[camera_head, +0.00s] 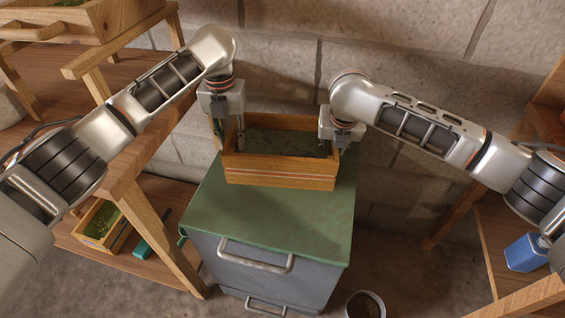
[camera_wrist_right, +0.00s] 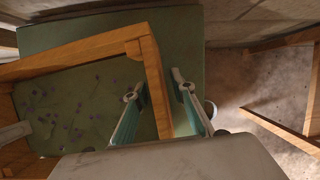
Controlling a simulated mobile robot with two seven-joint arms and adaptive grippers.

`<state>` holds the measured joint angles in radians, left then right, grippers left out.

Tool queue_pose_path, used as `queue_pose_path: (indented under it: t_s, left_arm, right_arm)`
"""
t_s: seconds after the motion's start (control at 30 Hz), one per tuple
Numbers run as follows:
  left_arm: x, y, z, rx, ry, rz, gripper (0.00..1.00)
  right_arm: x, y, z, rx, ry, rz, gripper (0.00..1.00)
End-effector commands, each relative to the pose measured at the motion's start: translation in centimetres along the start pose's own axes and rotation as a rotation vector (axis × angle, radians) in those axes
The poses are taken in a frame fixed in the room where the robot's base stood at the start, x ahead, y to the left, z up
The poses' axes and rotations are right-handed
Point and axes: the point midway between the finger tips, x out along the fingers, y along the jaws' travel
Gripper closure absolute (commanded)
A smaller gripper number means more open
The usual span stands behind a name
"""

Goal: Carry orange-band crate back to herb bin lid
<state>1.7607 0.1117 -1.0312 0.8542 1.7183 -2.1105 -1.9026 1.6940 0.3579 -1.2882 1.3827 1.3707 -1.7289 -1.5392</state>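The orange-band crate (camera_head: 280,180), a wooden box with a thin orange-and-white stripe on its front, appears to rest level on the green herb bin lid (camera_head: 265,215). Its floor looks green with small purple bits in the right wrist view. My left gripper (camera_head: 228,135) is at the crate's left end, its fingers apart around the end wall. My right gripper (camera_head: 335,145) is at the right end. In the right wrist view its fingers (camera_wrist_right: 158,105) stand apart, one inside and one outside the crate's end wall (camera_wrist_right: 155,80), with gaps beside the wood.
The grey herb bin (camera_head: 265,265) has metal handles on its front. A wooden shelf (camera_head: 125,170) stands at left, with another crate (camera_head: 100,225) low on it. A blue container (camera_head: 524,252) is at right. A round pot (camera_head: 366,304) is on the floor. A block wall is behind.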

Motion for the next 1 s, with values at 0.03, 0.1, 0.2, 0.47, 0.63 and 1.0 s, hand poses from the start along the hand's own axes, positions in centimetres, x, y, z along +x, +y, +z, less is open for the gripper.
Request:
queue_pose_path:
  t_s: [0.03,0.1,0.2,0.47,0.63,1.0]
  left_arm:
    - [-1.4,0.0,0.1,0.002,-0.005,0.0,0.75]
    - [-2.8,0.0,0.1,0.002,-0.005,0.001,0.75]
    - [-4.6,0.1,0.1,0.001,-0.004,0.001,0.75]
    - [-7.4,0.1,0.0,0.0,-0.001,0.001,0.75]
    - [-7.8,0.1,0.0,0.0,0.0,0.001,0.75]
    - [-7.7,0.1,0.0,0.0,-0.001,0.001,0.75]
  right_arm:
    - [-0.1,0.0,0.0,0.0,-0.001,0.0,0.75]
    - [-0.1,0.0,0.0,0.0,-0.001,0.0,0.75]
    - [-0.1,0.0,0.0,0.0,-0.001,0.0,0.75]
    - [0.0,0.0,0.0,0.0,0.0,0.0,0.75]
    - [-1.1,0.1,0.1,-0.001,-0.002,0.002,0.75]
    - [-8.2,0.0,0.2,-0.001,-0.005,0.002,0.75]
